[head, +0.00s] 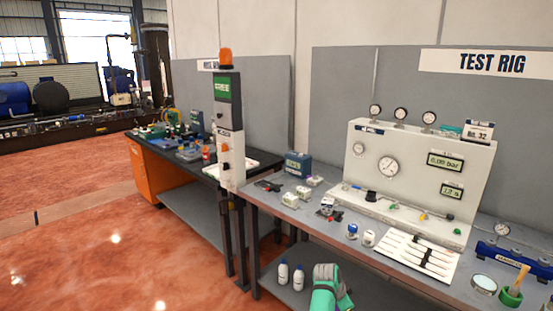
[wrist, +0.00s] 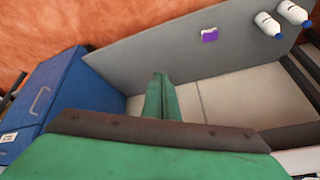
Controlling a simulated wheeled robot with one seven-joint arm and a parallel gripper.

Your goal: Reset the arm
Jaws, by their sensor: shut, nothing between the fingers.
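My gripper (wrist: 161,78) shows in the wrist view as two green fingers pressed together, with nothing between them. It points toward a grey panel and a pale tiled surface. In the head view, a green and grey part of my arm shows at the bottom centre, in front of the test rig bench (head: 272,204). The fingertips cannot be made out there.
Two white bottles stand on the bench's lower shelf (head: 283,273); they also show in the wrist view (wrist: 268,24). A blue box (wrist: 42,92) is at left there, and a purple item (wrist: 209,35) lies on the panel. Red floor (head: 110,255) is clear at left.

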